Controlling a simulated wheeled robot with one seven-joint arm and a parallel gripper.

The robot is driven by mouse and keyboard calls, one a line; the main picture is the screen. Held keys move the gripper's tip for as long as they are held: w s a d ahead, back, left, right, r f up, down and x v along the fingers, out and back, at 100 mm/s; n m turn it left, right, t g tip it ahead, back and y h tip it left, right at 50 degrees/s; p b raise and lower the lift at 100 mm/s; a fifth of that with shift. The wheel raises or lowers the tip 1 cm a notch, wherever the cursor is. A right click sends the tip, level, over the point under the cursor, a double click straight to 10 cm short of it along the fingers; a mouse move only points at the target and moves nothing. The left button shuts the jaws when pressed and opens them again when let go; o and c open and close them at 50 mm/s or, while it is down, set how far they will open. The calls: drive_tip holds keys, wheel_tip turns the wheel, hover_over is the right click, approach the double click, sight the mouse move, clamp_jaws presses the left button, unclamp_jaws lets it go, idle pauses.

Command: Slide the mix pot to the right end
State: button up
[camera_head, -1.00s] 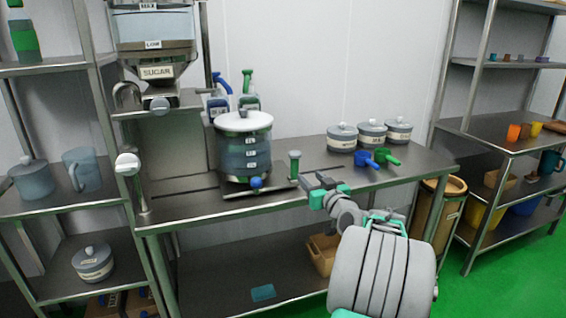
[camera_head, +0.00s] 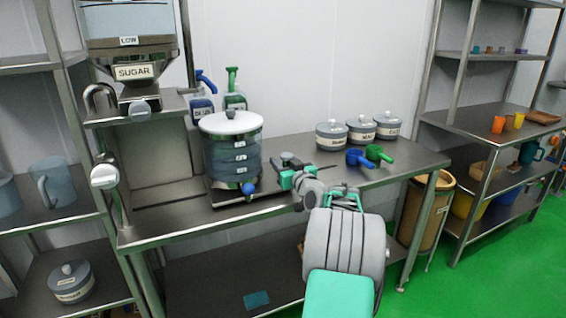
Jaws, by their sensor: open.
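The mix pot (camera_head: 232,158) is a tall clear grey-blue vessel with a white lid, several labels and a blue tap knob low on its front. It stands upright on a dark base on the left half of the steel table (camera_head: 400,170). An upright handle with a grey-green top (camera_head: 288,156) stands just right of the pot. My gripper (camera_head: 288,178) is open at this handle, right of the pot. Its fingers overlap the handle in the picture, and I cannot tell whether they touch it. The lower handle is hidden behind my gripper.
Three lidded jars (camera_head: 361,130) stand at the table's back right. A blue scoop (camera_head: 359,158) and a green scoop (camera_head: 378,153) lie before them. Spray bottles (camera_head: 235,95) stand behind the pot. The sugar dispenser (camera_head: 133,72) is at left. The right front tabletop is bare.

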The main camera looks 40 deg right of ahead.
clamp_jaws()
idle(0.4)
idle(1.0)
